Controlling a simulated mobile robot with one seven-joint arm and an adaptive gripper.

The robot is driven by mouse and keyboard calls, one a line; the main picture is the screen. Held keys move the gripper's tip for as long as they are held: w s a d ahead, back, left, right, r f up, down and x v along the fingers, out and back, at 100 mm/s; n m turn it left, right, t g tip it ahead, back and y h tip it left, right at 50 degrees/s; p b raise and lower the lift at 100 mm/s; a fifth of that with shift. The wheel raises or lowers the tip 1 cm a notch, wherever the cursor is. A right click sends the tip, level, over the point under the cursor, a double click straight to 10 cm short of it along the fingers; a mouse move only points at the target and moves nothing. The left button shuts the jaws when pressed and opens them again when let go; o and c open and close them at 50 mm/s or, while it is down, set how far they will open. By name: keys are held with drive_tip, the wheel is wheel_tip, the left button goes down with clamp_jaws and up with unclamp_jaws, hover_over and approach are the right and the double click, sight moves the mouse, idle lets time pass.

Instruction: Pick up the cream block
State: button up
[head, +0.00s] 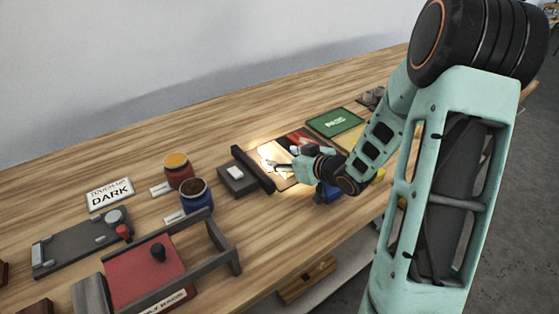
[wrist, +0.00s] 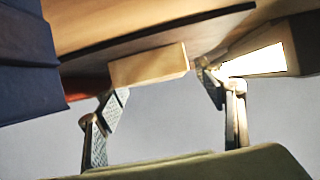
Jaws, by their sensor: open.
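In the wrist view a cream block (wrist: 150,66) lies ahead of my gripper (wrist: 164,82), across the gap between its two spread fingertips. The fingers are open, and I cannot tell whether either touches the block. In the head view my gripper (head: 279,166) is low over a brightly lit pale patch (head: 270,153) on the bench. The glare and the gripper keep me from making out the cream block there.
A dark box with a small white piece (head: 235,172) on top stands left of my gripper, beside a dark bar (head: 253,169). A green tray (head: 334,122) lies behind to the right. Two jars (head: 178,168) and a red-topped fixture (head: 150,270) are further left.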

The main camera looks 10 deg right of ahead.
drive_tip(key=shift+w+f, duration=0.15)
drive_tip(key=shift+w, duration=0.05)
drive_tip(key=c, duration=1.3)
drive_tip(key=shift+a+r, duration=0.1)
drive_tip(key=shift+r, duration=0.2)
